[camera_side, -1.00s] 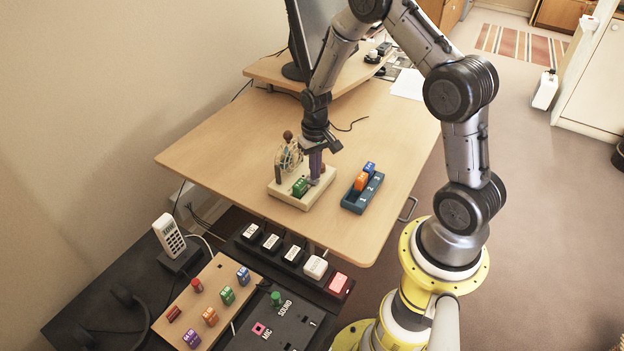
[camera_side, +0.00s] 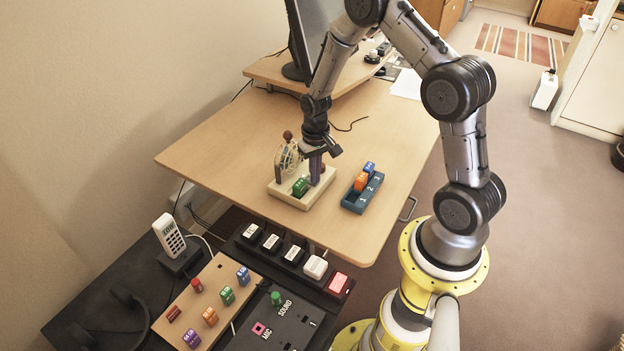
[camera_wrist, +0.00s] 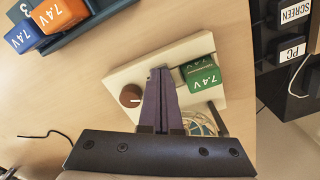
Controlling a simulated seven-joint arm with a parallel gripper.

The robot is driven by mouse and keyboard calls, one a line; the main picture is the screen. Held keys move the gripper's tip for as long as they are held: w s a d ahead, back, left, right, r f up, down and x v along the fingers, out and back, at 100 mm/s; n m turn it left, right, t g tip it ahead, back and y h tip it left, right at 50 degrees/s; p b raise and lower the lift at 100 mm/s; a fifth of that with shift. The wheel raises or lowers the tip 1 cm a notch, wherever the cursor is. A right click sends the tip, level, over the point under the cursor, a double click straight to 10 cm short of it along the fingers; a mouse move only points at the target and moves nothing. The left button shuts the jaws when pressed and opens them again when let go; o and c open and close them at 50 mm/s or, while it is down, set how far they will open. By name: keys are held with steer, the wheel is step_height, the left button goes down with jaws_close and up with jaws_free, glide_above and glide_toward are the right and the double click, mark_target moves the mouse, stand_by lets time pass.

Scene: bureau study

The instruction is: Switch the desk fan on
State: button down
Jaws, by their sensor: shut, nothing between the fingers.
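The desk fan has a cream base (camera_side: 291,198) on the wooden desk, with a round wire-caged head (camera_side: 288,159) at its back left. A green 7.4V battery block (camera_side: 300,187) sits in the base; it also shows in the wrist view (camera_wrist: 202,77). A brown knob with a light mark (camera_wrist: 131,96) is on the base in the wrist view. My gripper (camera_side: 315,180) is shut and empty, pointing down at the right side of the base. In the wrist view its fingertips (camera_wrist: 160,70) lie between the knob and the battery; contact is unclear.
A blue numbered holder (camera_side: 353,205) with an orange and a blue battery stands right of the fan. A monitor (camera_side: 313,35) stands behind. Labelled switches (camera_side: 272,242), a lit red button (camera_side: 338,284) and a control panel (camera_side: 270,325) lie in front. The desk's left side is clear.

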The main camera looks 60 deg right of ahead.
steer(key=shift+r, duration=3.5)
steer(key=shift+a, duration=0.1)
